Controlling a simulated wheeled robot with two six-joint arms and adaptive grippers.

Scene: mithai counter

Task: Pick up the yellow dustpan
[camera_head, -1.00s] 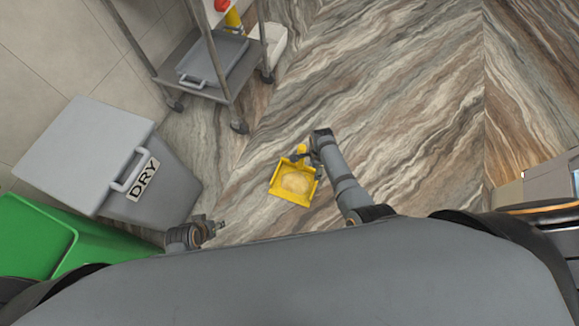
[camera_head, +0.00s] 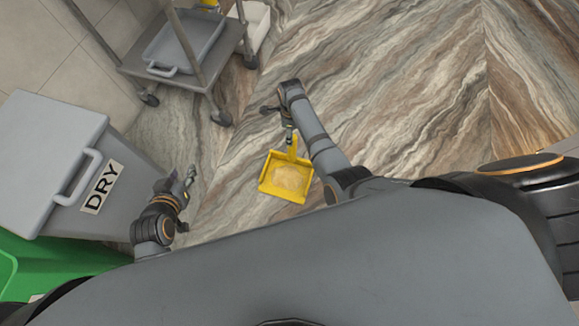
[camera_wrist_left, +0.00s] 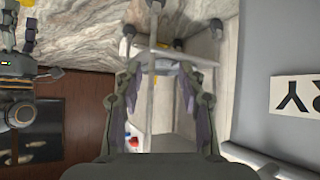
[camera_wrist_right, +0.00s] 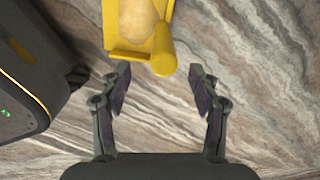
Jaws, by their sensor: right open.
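The yellow dustpan (camera_head: 287,177) lies on the floor in the head view with a pale, sandy heap (camera_head: 291,180) in its pan. Its handle points up the picture, toward my right gripper (camera_head: 288,128). In the right wrist view the dustpan's handle (camera_wrist_right: 163,52) ends just beyond and between the fingertips of my right gripper (camera_wrist_right: 157,75), which is open and empty. My left gripper (camera_head: 188,177) is beside the grey bin, away from the dustpan. In the left wrist view its fingers (camera_wrist_left: 157,80) are apart with nothing seen held between them.
A grey bin marked DRY (camera_head: 80,160) and a green bin (camera_head: 50,262) stand at the left. A metal trolley (camera_head: 190,48) with a grey tray stands at the upper left. The marbled floor (camera_head: 410,100) to the right is clear.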

